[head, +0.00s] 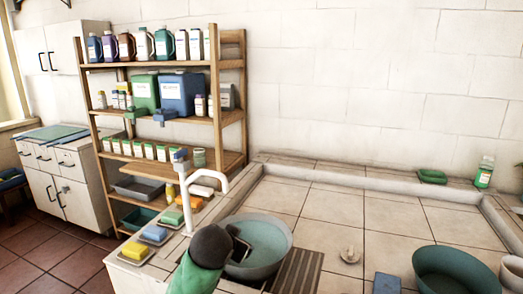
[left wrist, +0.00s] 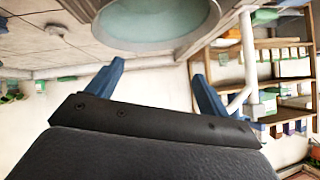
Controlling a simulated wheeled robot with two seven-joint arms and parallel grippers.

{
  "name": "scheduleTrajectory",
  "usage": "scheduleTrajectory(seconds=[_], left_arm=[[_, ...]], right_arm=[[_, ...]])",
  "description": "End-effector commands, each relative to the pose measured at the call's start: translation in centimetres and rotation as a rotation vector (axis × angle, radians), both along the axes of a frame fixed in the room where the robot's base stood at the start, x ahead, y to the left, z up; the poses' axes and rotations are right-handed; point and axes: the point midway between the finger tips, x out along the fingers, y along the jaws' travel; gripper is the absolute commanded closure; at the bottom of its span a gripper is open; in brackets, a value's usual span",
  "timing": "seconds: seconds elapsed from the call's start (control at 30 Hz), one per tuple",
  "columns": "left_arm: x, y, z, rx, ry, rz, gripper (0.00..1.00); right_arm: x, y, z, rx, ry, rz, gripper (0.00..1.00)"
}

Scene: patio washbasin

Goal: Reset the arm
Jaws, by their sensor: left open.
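My left arm comes up from the bottom of the head view, with a green link and a dark grey rounded joint in front of the round basin (head: 278,262). My left gripper (left wrist: 157,72) shows in the left wrist view with its two blue fingers spread apart and nothing between them. In the head view the gripper is mostly hidden behind the dark joint, near the basin's left side. The wrist picture looks upside down, and the basin (left wrist: 150,45) lies beyond the fingers. My right gripper is in neither view.
A white faucet (head: 188,200) stands left of the basin. Soap dishes (head: 155,235) line the counter's left edge. A wooden shelf (head: 232,140) holds bottles and jugs behind. A dark green bowl (head: 455,272) sits at the right. The tiled counter's middle (head: 350,215) is largely clear.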

Motion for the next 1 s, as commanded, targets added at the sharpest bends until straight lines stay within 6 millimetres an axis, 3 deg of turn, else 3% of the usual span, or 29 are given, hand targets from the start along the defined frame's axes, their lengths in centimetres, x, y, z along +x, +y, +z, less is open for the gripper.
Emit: scheduleTrajectory(seconds=[0.57, 1.0], left_arm=[[-13.2, 4.8, -11.7, -0.156, 0.227, 0.105, 0.2], [-24.7, 6.9, -23.5, -0.186, 0.505, 0.198, 0.2]], right_arm=[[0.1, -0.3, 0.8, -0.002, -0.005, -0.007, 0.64], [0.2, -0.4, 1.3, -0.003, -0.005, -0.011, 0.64]])
